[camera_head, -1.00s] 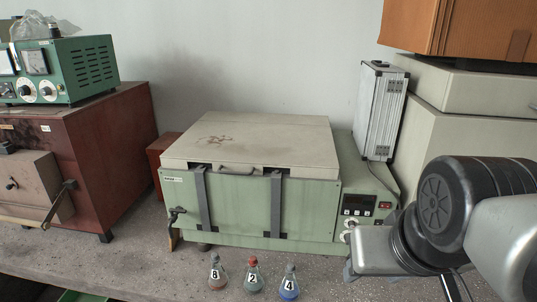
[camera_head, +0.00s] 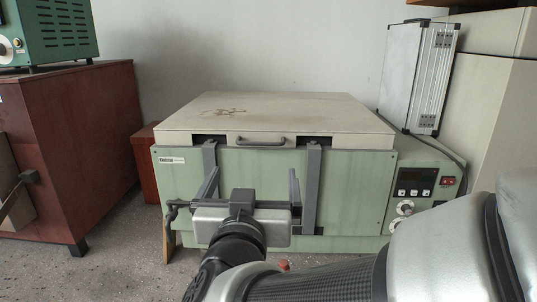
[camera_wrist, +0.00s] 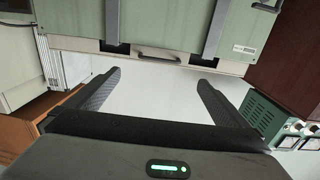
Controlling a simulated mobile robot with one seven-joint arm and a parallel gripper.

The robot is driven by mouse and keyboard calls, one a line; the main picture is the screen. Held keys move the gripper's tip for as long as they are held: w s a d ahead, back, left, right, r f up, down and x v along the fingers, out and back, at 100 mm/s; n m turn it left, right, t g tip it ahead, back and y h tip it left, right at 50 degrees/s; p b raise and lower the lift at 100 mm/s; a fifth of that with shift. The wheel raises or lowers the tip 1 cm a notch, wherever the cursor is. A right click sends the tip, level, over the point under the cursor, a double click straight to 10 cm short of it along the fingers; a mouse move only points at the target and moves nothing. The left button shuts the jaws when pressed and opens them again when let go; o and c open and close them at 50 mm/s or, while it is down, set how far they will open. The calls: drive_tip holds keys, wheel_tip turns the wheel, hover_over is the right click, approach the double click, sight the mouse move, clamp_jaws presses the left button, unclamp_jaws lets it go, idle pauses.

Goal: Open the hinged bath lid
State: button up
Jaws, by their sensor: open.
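A grey bar handle (camera_head: 262,142) is on the lid's front edge; in the wrist view the handle (camera_wrist: 158,56) appears ahead, between the fingers' lines. My gripper (camera_head: 254,175) is in front of the bath's green front panel, below the handle. Its two fingers are spread wide and empty. In the wrist view the open gripper (camera_wrist: 160,80) has nothing between its fingertips and is apart from the handle.
Two dark straps (camera_head: 312,190) run down the bath's front. A control panel (camera_head: 415,190) is at its right, with a silver case (camera_head: 418,75) behind. A red-brown cabinet (camera_head: 75,150) stands left. A flask's red stopper (camera_head: 283,265) peeks out behind my arm.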

sight(260, 145)
drive_tip(key=w+p, duration=0.1)
drive_tip(key=w, duration=0.4)
drive_tip(key=w+p, duration=0.1)
drive_tip(key=w, duration=0.5)
drive_tip(key=w+p, duration=0.1)
drive_tip(key=w, duration=0.5)
drive_tip(key=shift+d, duration=0.35)
